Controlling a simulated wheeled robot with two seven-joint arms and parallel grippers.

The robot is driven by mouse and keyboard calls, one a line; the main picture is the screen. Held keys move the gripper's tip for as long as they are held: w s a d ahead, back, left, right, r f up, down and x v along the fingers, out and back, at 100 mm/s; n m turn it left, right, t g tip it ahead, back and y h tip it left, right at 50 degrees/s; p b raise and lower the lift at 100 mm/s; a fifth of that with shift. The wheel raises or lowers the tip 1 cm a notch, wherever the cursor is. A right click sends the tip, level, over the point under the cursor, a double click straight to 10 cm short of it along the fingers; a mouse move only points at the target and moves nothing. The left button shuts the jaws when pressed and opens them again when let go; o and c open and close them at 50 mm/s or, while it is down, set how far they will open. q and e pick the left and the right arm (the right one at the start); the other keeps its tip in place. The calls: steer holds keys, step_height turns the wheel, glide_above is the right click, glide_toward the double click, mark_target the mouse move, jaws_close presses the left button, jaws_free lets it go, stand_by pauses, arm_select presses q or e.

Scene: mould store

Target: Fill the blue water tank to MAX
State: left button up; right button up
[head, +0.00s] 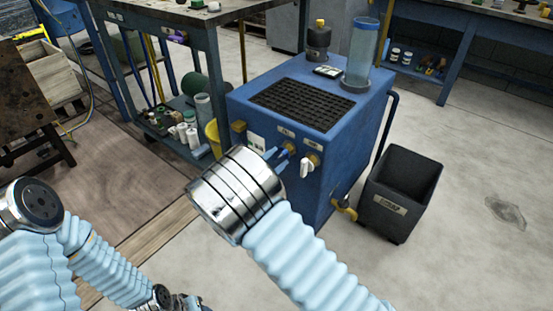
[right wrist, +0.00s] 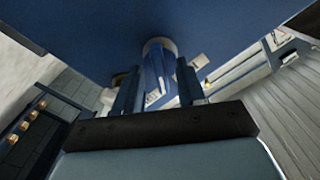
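The blue water tank (head: 254,113) stands in the centre of the head view, with a black grate on top and a clear upright tube (head: 361,55) at its back right corner. No MAX mark is readable. Its front has a blue-handled tap (head: 289,149) and a white-handled tap (head: 308,165). My right gripper (head: 277,159) is at the blue-handled tap, largely hidden behind my wrist. In the right wrist view its two fingers stand apart on either side of the blue handle (right wrist: 158,70), with narrow gaps. Only my left arm shows, cut off at the bottom edge.
A dark bin (head: 400,193) stands on the floor right of the tank, near a yellow outlet tap (head: 345,208). A blue workbench (head: 160,40) with a loaded lower shelf is close on the left. Another bench (head: 470,30) is at the back right. The floor at right is clear.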

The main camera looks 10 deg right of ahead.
steer(key=v, duration=1.3)
stand_by(0.4)
